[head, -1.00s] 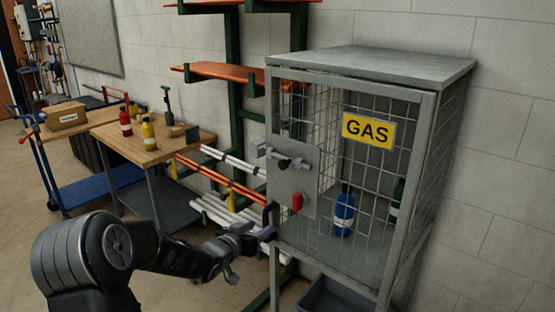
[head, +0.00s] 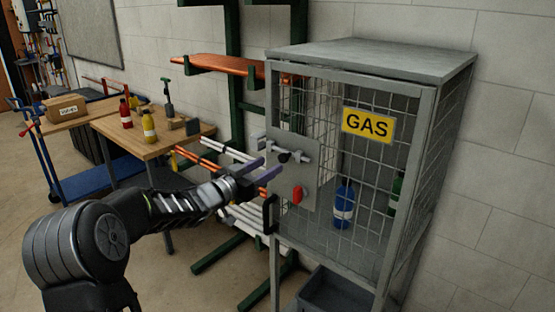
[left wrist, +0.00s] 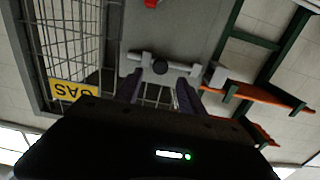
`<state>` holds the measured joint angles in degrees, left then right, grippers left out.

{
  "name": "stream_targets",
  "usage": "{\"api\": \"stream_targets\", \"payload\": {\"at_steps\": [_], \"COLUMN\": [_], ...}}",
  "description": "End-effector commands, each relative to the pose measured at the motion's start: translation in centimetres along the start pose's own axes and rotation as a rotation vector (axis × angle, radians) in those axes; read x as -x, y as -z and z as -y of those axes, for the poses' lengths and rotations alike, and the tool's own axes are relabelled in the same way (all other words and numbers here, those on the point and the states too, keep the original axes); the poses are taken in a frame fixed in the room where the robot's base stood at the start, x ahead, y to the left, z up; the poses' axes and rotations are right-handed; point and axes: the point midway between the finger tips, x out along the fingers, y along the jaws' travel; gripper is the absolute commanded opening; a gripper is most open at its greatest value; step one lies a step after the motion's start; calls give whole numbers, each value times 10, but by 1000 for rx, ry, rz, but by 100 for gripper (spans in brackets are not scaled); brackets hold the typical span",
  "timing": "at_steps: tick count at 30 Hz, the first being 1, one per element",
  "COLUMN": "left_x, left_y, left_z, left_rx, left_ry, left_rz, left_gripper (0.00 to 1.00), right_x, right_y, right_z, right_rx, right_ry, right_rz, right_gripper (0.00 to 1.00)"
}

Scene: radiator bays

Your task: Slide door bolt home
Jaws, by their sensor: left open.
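The door bolt (head: 284,157) is a grey horizontal bar with a dark round knob, mounted on a grey plate (head: 311,181) on the mesh gas cage's door. My left gripper (head: 259,168) is open and empty, just in front of and slightly below the bolt, at the door's left edge. In the left wrist view the bolt (left wrist: 160,66) lies across the picture beyond the two purple fingers (left wrist: 158,85), its knob between their lines. I cannot tell whether the fingers touch it. My right gripper is not in view.
A red knob (head: 297,194) and a black handle (head: 269,214) are below the bolt. The cage (head: 370,54) bears a yellow GAS sign (head: 368,125) and holds a blue bottle (head: 343,204) and a green one. A pipe rack (head: 233,110) and wooden table (head: 150,148) stand left.

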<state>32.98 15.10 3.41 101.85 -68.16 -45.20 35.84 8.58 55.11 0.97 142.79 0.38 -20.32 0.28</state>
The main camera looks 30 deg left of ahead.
Motion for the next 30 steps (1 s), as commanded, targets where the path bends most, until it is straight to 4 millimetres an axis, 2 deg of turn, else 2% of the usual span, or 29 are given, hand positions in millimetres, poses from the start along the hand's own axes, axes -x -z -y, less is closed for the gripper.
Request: {"api": "stream_targets", "payload": {"at_steps": [3, 9, 20, 30], "left_x": [-21, -46, -52, -51], "left_y": [2, 1, 0, 0], "left_z": [-1, 0, 0, 0], "left_rx": [2, 0, 0, 0], "left_ry": [-2, -1, 0, 0], "left_rz": [0, 1, 0, 1], "left_gripper": [48, 48, 48, 20], "right_x": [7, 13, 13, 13], "right_y": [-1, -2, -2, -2], "right_z": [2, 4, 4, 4], "right_rx": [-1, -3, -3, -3], "right_ry": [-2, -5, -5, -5], "right_rz": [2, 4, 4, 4], "right_gripper": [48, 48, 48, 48]}}
